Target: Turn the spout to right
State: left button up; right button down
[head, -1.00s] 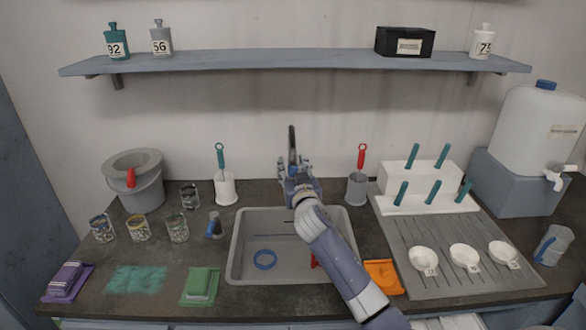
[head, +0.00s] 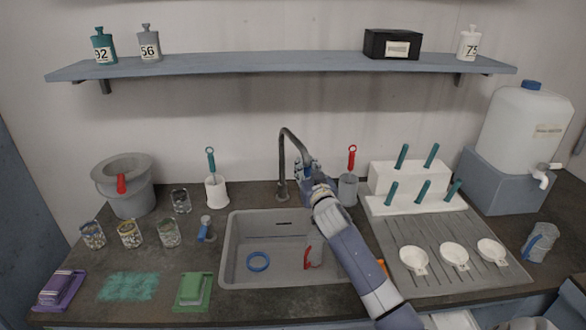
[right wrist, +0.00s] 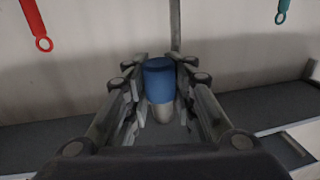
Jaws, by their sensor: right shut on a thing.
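The tap's dark spout (head: 282,152) rises behind the sink (head: 232,262) in the head view. It arches over to the right, and its outlet end is at my right gripper (head: 307,172). My right gripper is shut on the spout's end. In the right wrist view, a blue sleeve (right wrist: 159,76) with a pale tip below it sits between the fingers. My right arm and hand hide part of the outlet in the head view. My left gripper is not in view.
A grey holder (head: 347,191) with a red-handled brush stands close to the right of my gripper. The white rack (head: 388,208) stands farther right.

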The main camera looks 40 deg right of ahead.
jog(key=d, duration=0.4)
jog(key=shift+s+f, duration=0.3)
jog(key=shift+f, duration=0.1)
jog(key=c, duration=1.8)
grip_release()
jog(key=o, duration=0.4)
jog(key=shift+s+d, duration=0.15)
jog(key=shift+s, duration=0.05)
jog(key=shift+o, duration=0.2)
jog(key=v, duration=1.2)
jog(key=shift+r, duration=0.25)
jog(key=shift+s, duration=0.1)
